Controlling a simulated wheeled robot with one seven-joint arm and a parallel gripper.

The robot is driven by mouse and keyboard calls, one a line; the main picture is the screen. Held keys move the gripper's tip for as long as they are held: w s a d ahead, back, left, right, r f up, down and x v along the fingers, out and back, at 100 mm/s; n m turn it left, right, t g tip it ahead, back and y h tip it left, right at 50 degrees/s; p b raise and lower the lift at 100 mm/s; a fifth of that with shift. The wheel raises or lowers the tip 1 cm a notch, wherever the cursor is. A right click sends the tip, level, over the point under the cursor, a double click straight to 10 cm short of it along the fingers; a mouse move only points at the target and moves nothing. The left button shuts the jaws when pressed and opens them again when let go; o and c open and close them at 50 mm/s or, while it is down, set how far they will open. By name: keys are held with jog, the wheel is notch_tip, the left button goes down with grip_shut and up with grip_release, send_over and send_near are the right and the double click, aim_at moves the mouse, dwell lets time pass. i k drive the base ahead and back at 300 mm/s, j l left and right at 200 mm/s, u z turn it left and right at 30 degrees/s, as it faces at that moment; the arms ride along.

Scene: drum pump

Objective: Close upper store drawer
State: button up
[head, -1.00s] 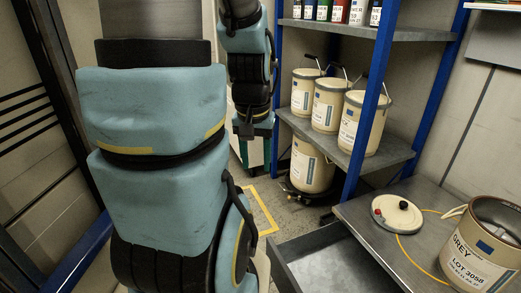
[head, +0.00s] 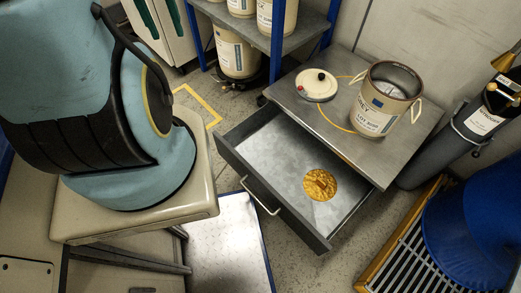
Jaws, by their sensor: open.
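A grey drawer (head: 262,150) stands pulled out from under a metal-topped bench (head: 345,140). Its front carries a pale bar handle (head: 262,197). A round orange-yellow item (head: 320,185) lies on the drawer's floor. Whether this is the upper store drawer I cannot tell; no label on it is readable. A white and green cabinet (head: 160,25) shows only in part at the top left. Parts of my own body fill the left of the head view. My gripper is out of the frame.
A shelf (head: 300,30) with tins stands behind. A grey cylinder (head: 470,125), a blue drum (head: 470,235) and a grating are at the right. Floor shows in front of the drawer.

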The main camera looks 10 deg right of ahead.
aim_at(272, 152)
jog(key=j+z, duration=0.1)
jog(key=z, duration=0.3)
jog(key=j+z, duration=0.1)
jog(key=z, duration=0.75)
jog(key=k+j+z, duration=0.4)
jog(key=j, duration=0.15)
jog(key=k+j+z, duration=0.7)
jog(key=k+z, duration=0.15)
jog(key=k, duration=0.2)
jog(key=k+j, duration=0.15)
jog(key=k, duration=0.25)
jog(key=k+j, duration=0.1)
jog(key=k, duration=0.3)
jog(key=k+j, duration=0.15)
jog(key=k, duration=0.25)
jog(key=i+j+u, duration=0.1)
jog(key=u, duration=0.4)
jog(key=i+j+u, duration=0.15)
jog(key=i+u, duration=0.15)
jog(key=i, duration=0.15)
jog(key=i+u, duration=0.35)
jog(key=i, duration=0.8)
